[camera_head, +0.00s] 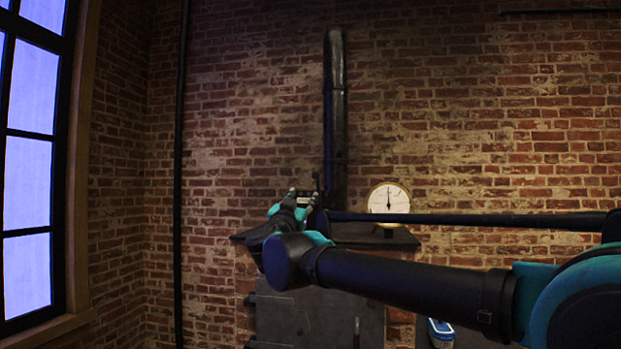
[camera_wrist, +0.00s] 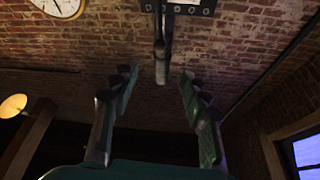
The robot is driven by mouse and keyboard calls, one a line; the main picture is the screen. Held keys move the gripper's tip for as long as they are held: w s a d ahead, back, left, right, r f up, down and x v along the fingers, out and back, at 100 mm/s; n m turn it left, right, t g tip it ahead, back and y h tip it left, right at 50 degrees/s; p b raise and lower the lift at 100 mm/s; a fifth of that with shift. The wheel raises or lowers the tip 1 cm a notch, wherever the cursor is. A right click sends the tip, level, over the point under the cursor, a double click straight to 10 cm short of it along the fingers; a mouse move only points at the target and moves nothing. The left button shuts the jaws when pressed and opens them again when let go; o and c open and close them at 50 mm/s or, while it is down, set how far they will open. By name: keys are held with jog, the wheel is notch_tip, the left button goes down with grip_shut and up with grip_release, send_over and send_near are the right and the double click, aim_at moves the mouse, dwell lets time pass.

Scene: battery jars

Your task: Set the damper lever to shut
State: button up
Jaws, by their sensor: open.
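In the head view my gripper (camera_head: 302,196) is beside the foot of the black flue pipe (camera_head: 335,110), above the stove top. The lever is hard to make out there, and its setting is unclear.
A round white dial (camera_head: 389,199) stands on the dark stove (camera_head: 318,318), right of the pipe. A brick wall (camera_head: 460,100) is close behind. A tall window (camera_head: 28,170) is at the left. A blue and white container (camera_head: 440,332) is low at the right.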

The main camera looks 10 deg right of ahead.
aim_at(315, 177)
jog(key=x, duration=1.7)
jog(key=shift+w+d, duration=0.1)
jog(key=shift+w, duration=0.05)
grip_shut()
